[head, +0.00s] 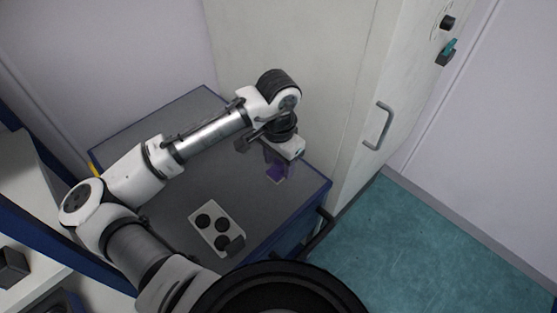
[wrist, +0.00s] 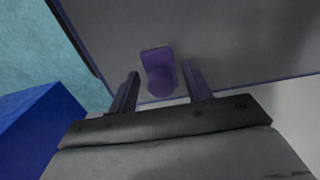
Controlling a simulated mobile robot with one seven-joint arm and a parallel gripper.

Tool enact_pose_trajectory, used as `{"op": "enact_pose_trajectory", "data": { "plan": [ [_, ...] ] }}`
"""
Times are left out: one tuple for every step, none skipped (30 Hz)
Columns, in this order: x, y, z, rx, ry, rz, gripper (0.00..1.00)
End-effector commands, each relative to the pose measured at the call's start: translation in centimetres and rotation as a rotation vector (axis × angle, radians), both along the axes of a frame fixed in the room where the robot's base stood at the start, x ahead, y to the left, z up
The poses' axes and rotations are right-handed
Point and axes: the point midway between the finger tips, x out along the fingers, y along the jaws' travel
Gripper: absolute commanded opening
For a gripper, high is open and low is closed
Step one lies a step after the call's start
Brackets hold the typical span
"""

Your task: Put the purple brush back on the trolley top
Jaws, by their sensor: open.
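The purple brush (wrist: 158,72) stands on the grey trolley top (wrist: 225,45), close to the top's edge in the wrist view. In the head view a small purple part of the brush (head: 276,174) shows just below my gripper (head: 284,160). In the wrist view my gripper (wrist: 158,90) is open, with one finger on each side of the brush and a gap to both. The fingers look apart from the brush. The trolley top also shows in the head view (head: 185,125), with a blue rim.
A light plate with several black round recesses and a black block (head: 217,228) lies on the trolley top near its front. A tall pale cabinet with a grey handle (head: 379,126) stands right behind the trolley. Teal floor (head: 440,250) is clear at right.

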Motion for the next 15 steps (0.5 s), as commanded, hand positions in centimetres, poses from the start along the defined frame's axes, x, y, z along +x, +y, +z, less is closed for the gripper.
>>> {"op": "enact_pose_trajectory", "data": {
  "plan": [
    [0.0, 0.0, 0.3, 0.001, -0.001, 0.000, 0.49],
    [0.0, 0.0, 0.5, 0.001, -0.001, 0.000, 0.49],
    [0.0, 0.0, 0.6, -0.001, -0.001, 0.000, 0.49],
    [0.0, 0.0, 0.9, -0.001, -0.001, 0.000, 0.49],
    [0.1, 0.0, 1.3, -0.001, -0.002, 0.000, 0.49],
    [0.1, 0.0, 2.0, 0.000, -0.003, -0.001, 0.49],
    [0.1, 0.0, 2.5, -0.001, -0.003, -0.001, 0.49],
    [0.1, 0.0, 3.1, -0.001, -0.004, -0.002, 0.49],
    [0.1, -0.1, 4.0, -0.001, -0.004, -0.002, 0.49],
    [0.1, -0.1, 4.7, 0.000, -0.004, -0.001, 0.49],
    [0.0, -0.1, 5.4, -0.001, -0.004, -0.002, 0.49],
    [0.1, 0.0, 6.3, 0.000, -0.004, -0.001, 0.49],
    [0.1, -0.1, 7.0, -0.001, -0.004, -0.002, 0.49],
    [0.1, -0.1, 7.6, -0.001, -0.004, -0.002, 0.49],
    [0.1, 0.0, 8.4, 0.000, -0.003, -0.001, 0.49]
  ]
}}
